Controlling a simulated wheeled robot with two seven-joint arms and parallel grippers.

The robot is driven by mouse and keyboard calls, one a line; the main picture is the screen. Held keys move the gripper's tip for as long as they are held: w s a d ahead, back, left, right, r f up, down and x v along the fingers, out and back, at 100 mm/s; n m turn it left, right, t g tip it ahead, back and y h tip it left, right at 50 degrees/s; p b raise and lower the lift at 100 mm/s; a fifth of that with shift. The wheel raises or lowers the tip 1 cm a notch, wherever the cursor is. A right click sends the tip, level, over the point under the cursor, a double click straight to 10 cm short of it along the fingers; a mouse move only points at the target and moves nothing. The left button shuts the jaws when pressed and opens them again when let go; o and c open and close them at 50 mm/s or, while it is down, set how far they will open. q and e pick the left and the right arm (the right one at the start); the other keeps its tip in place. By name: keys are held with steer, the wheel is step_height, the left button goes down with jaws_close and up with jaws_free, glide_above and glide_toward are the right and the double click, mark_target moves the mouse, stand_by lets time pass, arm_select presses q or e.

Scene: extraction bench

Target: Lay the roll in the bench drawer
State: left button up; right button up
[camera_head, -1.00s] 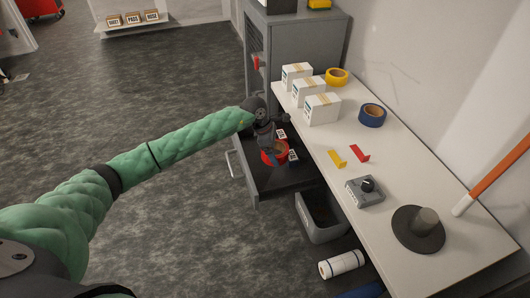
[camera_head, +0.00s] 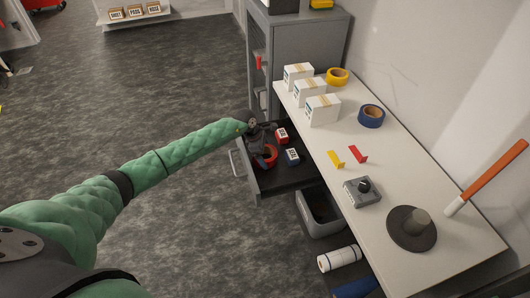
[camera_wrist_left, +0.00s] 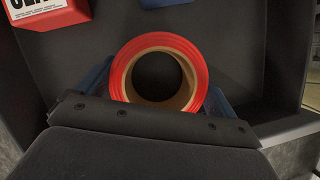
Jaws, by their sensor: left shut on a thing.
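The roll is a red tape roll with a tan core (camera_head: 270,157), inside the open bench drawer (camera_head: 283,182). My left gripper (camera_head: 261,153) is shut on it, reaching into the drawer from the left. In the left wrist view the roll (camera_wrist_left: 160,48) sits between the two blue fingers, its round hole facing the camera. The gripper hides part of the roll in the head view. I cannot tell whether the roll touches the drawer floor. My right gripper is not in view.
A small red box (camera_head: 282,135) and a small blue box (camera_head: 292,156) lie in the drawer, right of the roll. The worktop (camera_head: 400,145) above bears white boxes (camera_head: 322,110), yellow tape (camera_head: 338,77) and blue tape (camera_head: 371,116). A grey bin (camera_head: 320,215) stands below.

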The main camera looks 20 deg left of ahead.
arm_select(q)
steer(key=shift+f, duration=0.2)
steer(key=shift+f, duration=0.1)
steer(key=o, duration=0.7)
